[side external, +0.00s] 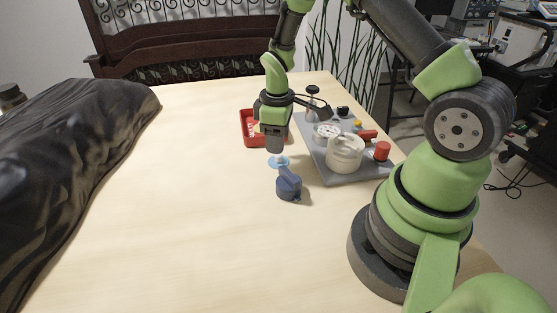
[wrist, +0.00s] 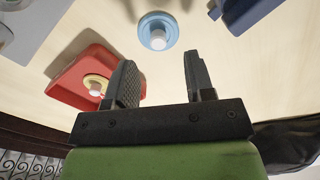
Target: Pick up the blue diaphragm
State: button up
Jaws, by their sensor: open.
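The blue diaphragm (side external: 279,162) is a light blue round disc lying on the table, just below my gripper in the side view. In the wrist view the blue diaphragm (wrist: 158,31) shows a pale raised centre and lies beyond the fingertips, roughly between their lines. My gripper (wrist: 158,60) is open, with nothing between its two dark fingers. In the side view my gripper (side external: 274,150) points down above the table near the disc; the exact gap to it is hard to judge.
A dark blue part (side external: 289,186) stands close in front of the diaphragm. A red tray (side external: 249,138) behind holds a yellowish ring with a pale centre (wrist: 95,84). A grey board (side external: 350,175) with a white pot and red pieces is at right. The table's left front is clear.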

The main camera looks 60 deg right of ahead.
aim_at(278, 159)
notch_tip(278, 159, down, 5)
jog(key=shift+d+r, duration=0.1)
jog(key=shift+r, duration=0.1)
jog(key=shift+c, duration=0.5)
grip_shut()
